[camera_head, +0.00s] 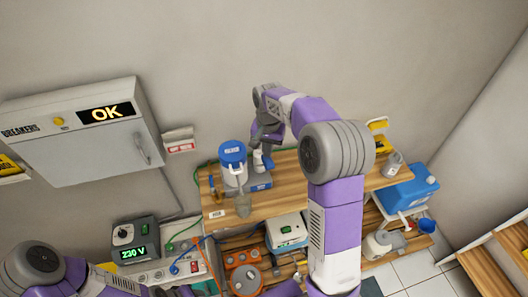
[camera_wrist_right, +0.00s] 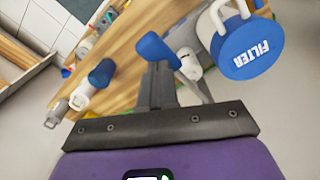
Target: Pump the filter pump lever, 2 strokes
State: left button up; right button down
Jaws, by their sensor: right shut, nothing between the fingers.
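The filter pump has a white canister with a blue lid (camera_head: 232,152), and it stands on the wooden bench. In the right wrist view its lid (camera_wrist_right: 248,52) reads "FILTER". A blue lever grip (camera_wrist_right: 158,50) with a white part beside it shows just beyond my fingertips. I cannot tell whether they touch. My right gripper (camera_wrist_right: 157,72) is shut and holds nothing.
A blue container (camera_head: 408,193) is at the right. A breaker cabinet (camera_head: 85,140) showing "OK" is on the wall at left. A 230 V unit (camera_head: 134,243) and cables sit lower left.

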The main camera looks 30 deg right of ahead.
aim_at(268, 160)
jog(key=shift+f, duration=0.15)
jog(key=shift+f+b, duration=2.45)
jog(key=shift+f, duration=1.25)
jog(key=shift+r, duration=0.15)
jog(key=shift+r+p, duration=3.3)
jog(key=shift+r, duration=0.45)
notch_tip(268, 160, up, 5)
jog(key=p, duration=0.4)
